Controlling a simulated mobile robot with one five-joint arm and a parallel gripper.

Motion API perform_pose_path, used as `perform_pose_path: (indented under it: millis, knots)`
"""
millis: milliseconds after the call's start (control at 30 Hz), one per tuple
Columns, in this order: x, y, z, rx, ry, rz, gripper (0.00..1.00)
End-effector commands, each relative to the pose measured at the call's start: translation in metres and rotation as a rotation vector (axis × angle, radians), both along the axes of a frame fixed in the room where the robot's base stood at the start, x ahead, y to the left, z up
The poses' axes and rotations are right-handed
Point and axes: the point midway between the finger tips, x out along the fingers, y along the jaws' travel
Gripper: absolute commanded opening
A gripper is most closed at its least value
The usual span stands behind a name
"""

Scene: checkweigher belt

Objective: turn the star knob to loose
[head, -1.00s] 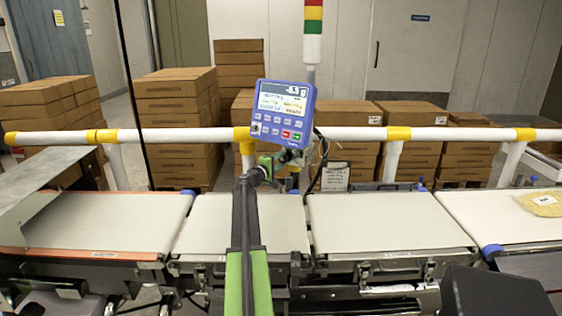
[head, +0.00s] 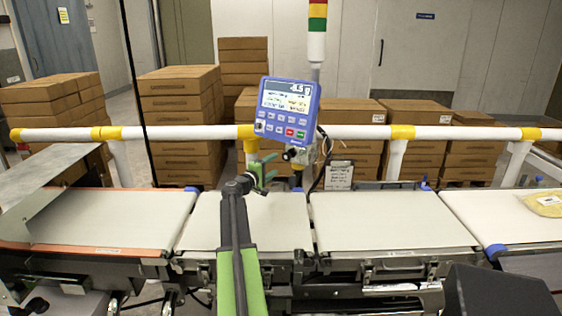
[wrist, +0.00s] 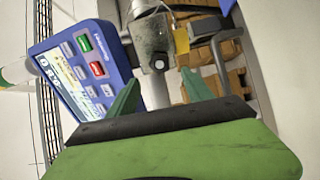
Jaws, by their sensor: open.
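The star knob (head: 291,154) is a small dark knob on the grey clamp below the blue display. In the wrist view a short stub with a pale round end (wrist: 158,64) sticks out from the clamp toward me, ahead of and between my fingers; its lobes cannot be made out. My gripper (head: 263,172) has green fingers, left of and slightly below the knob in the head view. The wrist view shows my gripper (wrist: 161,92) open, its fingers spread apart with nothing between them. The knob's turn position cannot be read.
The blue display (head: 287,108) sits close above the knob, and close left in the wrist view. A white rail (head: 200,132) with yellow joints runs behind the belts. Pale belts (head: 390,220) lie below. A yellowish bag (head: 543,203) rests on the right belt. Cartons (head: 175,105) stand behind.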

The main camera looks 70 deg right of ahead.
Motion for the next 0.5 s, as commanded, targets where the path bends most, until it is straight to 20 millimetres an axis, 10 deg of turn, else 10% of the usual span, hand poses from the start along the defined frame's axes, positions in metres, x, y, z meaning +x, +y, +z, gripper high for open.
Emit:
perform_pose_path:
  millis: [200, 500]
  knots:
    - [0.012, 0.059, 0.000, 0.000, 0.000, 0.002, 0.59]
    - [0.020, 0.089, 0.000, 0.000, 0.000, 0.000, 0.59]
